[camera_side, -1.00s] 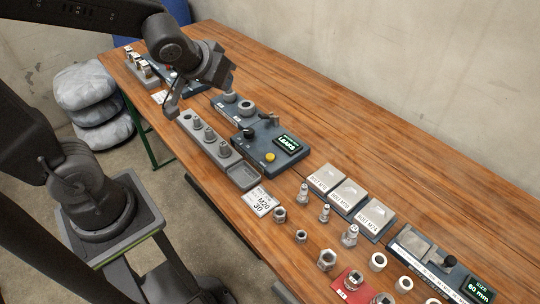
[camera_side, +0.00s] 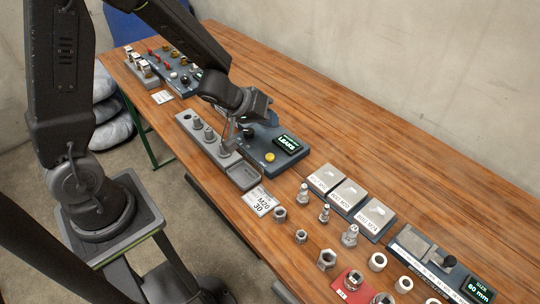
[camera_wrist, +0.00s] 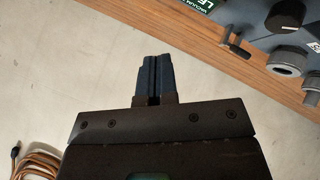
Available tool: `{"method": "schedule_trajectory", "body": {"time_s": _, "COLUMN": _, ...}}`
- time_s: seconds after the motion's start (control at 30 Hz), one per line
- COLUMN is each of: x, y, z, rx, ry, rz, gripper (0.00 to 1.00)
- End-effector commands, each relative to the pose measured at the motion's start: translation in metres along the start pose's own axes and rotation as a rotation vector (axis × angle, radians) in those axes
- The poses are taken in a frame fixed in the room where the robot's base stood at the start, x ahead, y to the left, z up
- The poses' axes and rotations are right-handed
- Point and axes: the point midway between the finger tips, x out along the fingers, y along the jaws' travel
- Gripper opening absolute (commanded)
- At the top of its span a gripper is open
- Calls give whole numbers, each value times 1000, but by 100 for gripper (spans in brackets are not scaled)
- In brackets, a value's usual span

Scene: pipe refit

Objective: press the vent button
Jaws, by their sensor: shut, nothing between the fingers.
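A black knob (camera_side: 249,132) is on the panel and shows in the wrist view (camera_wrist: 287,14). The yellow button is outside the wrist view.
A grey tray (camera_side: 243,176) with several fittings runs along the panel's left side. Nuts and fittings, labelled plates (camera_side: 347,194) and a sizing unit (camera_side: 430,255) lie to the right. Another panel (camera_side: 165,75) with red parts stands at the far left. The wooden table's back strip is clear.

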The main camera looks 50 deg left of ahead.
Motion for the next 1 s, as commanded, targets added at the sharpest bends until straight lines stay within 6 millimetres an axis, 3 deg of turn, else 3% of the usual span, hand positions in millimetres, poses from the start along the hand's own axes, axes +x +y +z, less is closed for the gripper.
{"method": "schedule_trajectory", "body": {"time_s": 0.27, "x": 4, "y": -4, "z": 4, "rx": -2, "ry": -3, "rz": -2, "gripper": 0}}
{"method": "schedule_trajectory", "body": {"time_s": 0.8, "x": 51, "y": -37, "z": 37, "rx": -1, "ry": -2, "rz": -2, "gripper": 0}}
{"method": "schedule_trajectory", "body": {"time_s": 1.0, "x": 59, "y": -44, "z": 43, "rx": 0, "ry": 1, "rz": -2, "gripper": 0}}
